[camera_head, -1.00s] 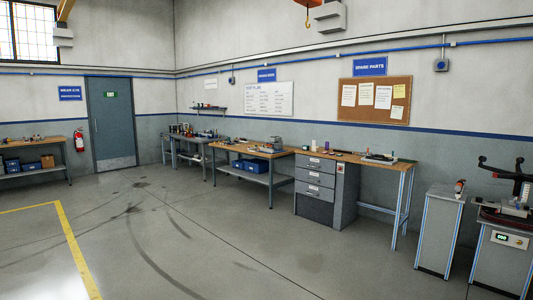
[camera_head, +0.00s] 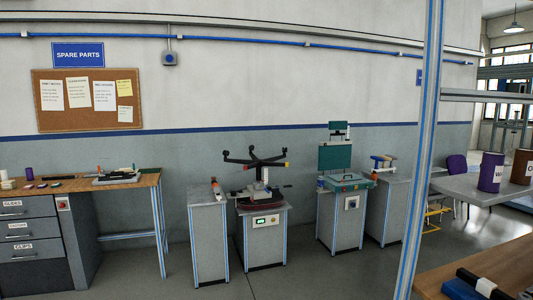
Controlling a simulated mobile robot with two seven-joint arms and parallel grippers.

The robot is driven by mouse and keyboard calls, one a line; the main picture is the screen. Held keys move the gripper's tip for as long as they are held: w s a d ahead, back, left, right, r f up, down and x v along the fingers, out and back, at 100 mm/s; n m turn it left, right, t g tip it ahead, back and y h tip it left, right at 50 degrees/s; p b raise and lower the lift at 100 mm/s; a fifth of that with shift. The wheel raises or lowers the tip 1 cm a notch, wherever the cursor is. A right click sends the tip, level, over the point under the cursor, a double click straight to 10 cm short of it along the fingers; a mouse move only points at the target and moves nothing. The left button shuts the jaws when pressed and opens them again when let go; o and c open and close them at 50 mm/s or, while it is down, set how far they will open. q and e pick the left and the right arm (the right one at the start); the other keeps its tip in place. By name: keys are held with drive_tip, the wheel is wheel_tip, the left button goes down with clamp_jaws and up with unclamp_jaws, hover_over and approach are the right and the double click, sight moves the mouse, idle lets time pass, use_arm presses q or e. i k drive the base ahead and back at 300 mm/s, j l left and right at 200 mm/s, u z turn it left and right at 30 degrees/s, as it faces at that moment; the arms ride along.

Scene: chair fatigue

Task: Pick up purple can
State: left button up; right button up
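A purple can (camera_head: 490,172) with a white label stands upright on a grey tabletop (camera_head: 462,187) at the right of the head view. A brown can (camera_head: 522,167) stands beside it, cut off by the right edge. A smaller purple cylinder (camera_head: 29,174) stands on the wooden workbench at the far left. Neither of my grippers shows in the view.
A metal post (camera_head: 421,150) rises left of the grey tabletop. A wooden tabletop (camera_head: 510,262) with dark items is at the lower right. Grey pedestals (camera_head: 208,240) with equipment stand along the wall. Floor at the lower middle is clear.

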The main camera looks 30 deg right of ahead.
sight(492, 165)
drive_tip(key=i+l+z, duration=0.15)
drive_tip(key=i+z, duration=0.15)
drive_tip(key=z, duration=0.15)
drive_tip(key=i+z, duration=0.3)
drive_tip(key=z, duration=0.15)
drive_tip(key=i+z, duration=0.3)
drive_tip(key=z, duration=0.15)
drive_tip(key=i+j+z, duration=0.2)
drive_tip(key=z, duration=0.25)
drive_tip(key=i+j+z, duration=0.3)
drive_tip(key=z, duration=0.15)
